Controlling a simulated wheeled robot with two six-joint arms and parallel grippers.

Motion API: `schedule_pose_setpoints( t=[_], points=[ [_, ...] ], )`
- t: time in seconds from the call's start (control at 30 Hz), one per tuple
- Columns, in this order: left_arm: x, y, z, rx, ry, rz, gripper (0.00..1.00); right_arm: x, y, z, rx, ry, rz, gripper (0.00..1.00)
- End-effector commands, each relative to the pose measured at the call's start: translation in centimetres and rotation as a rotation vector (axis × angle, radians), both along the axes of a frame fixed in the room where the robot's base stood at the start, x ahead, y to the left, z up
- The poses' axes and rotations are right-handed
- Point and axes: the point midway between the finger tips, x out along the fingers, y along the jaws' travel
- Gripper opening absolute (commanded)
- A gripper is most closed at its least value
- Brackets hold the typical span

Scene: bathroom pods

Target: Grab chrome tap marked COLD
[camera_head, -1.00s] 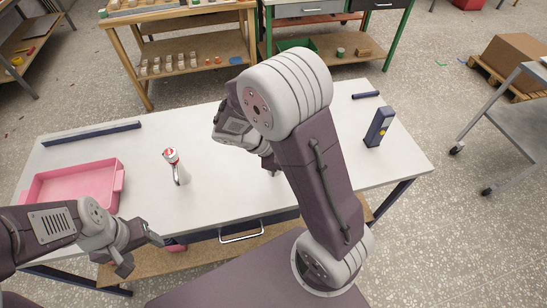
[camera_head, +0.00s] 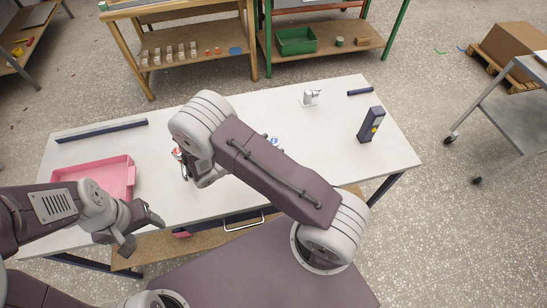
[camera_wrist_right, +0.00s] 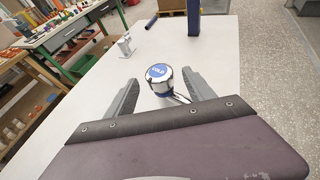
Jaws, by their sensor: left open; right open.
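The chrome tap marked COLD (camera_wrist_right: 160,78) has a blue cap with white lettering. In the right wrist view it stands upright between the fingers of my open right gripper (camera_wrist_right: 160,82), near their tips, with no clear grip on it. Another tap with a red cap (camera_head: 178,153) is partly hidden by my right arm. My left gripper (camera_head: 140,228) is open and empty near the table's front left.
A third, pale tap (camera_head: 310,98) stands at the back of the white table (camera_head: 335,150). A dark blue upright block (camera_head: 370,124) and a short dark bar (camera_head: 360,92) are at the right. A pink tray (camera_head: 117,177) and a long dark bar (camera_head: 102,131) lie at the left.

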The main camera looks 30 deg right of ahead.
Motion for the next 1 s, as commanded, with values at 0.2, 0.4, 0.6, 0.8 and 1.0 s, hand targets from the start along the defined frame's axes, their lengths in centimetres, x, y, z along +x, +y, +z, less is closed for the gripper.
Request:
schedule_pose_setpoints(
  t=[0.2,0.4,0.6,0.8,1.0],
  points=[
    [0.0,0.0,1.6,0.000,0.000,0.000,0.63,0.7,-3.4,-1.5,-0.002,0.002,-0.006,0.62],
    [0.0,0.0,1.7,0.000,0.000,0.000,0.63,1.0,-4.4,-2.2,0.001,0.001,-0.001,0.62],
    [0.0,0.0,1.6,0.000,0.000,0.000,0.63,1.0,-4.3,-2.2,0.000,0.000,-0.001,0.40],
    [0.0,0.0,1.6,0.000,0.000,0.000,0.63,1.0,-4.3,-2.2,0.000,0.000,-0.002,0.00],
    [0.0,0.0,1.7,0.000,0.000,0.000,0.63,1.0,-4.3,-2.1,-0.002,-0.001,-0.002,0.00]
  ],
)
